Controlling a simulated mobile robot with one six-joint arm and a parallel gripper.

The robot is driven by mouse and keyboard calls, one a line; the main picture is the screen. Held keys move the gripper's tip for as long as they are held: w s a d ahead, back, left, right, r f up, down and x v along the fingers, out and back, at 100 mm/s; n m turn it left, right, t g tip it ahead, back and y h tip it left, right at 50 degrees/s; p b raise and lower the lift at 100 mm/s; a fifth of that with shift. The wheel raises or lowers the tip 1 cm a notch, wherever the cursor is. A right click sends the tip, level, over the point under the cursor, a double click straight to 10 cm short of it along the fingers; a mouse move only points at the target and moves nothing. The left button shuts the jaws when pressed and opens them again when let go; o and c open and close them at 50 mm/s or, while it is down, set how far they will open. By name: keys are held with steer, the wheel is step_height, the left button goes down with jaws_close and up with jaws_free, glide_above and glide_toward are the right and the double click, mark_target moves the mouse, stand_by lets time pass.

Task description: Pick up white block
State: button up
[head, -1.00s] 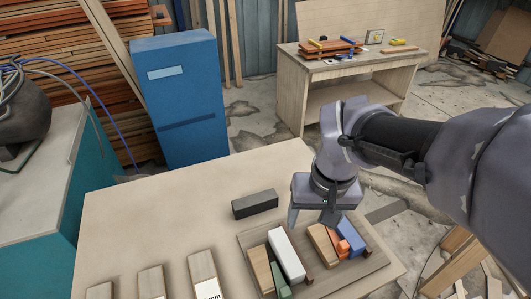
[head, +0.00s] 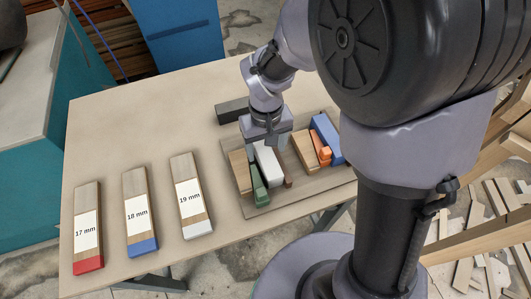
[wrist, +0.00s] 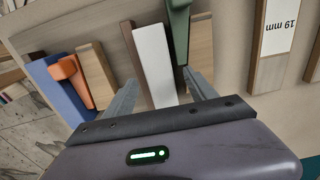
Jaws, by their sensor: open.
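The white block (head: 268,163) lies on a wooden board (head: 292,205) on the table, between a green block (head: 259,186) and a dark brown strip (head: 287,175). My gripper (head: 262,145) is above the far end of the white block and hides that end in the head view. In the wrist view, the white block (wrist: 154,62) shows between my gripper's two open fingers (wrist: 158,92). One finger is on the brown strip's side, the other near the green block (wrist: 179,35). I cannot tell whether the fingers touch anything.
A tan wooden block (head: 239,172) lies left of the green block. Another tan block (head: 304,151), orange pieces (head: 320,148) and a blue block (head: 326,137) lie to the right. A dark grey block (head: 232,110) lies behind. Several labelled strips (head: 190,195) lie at front left.

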step_height(320, 180, down, 2)
steer(key=shift+r, duration=0.1)
jaws_close()
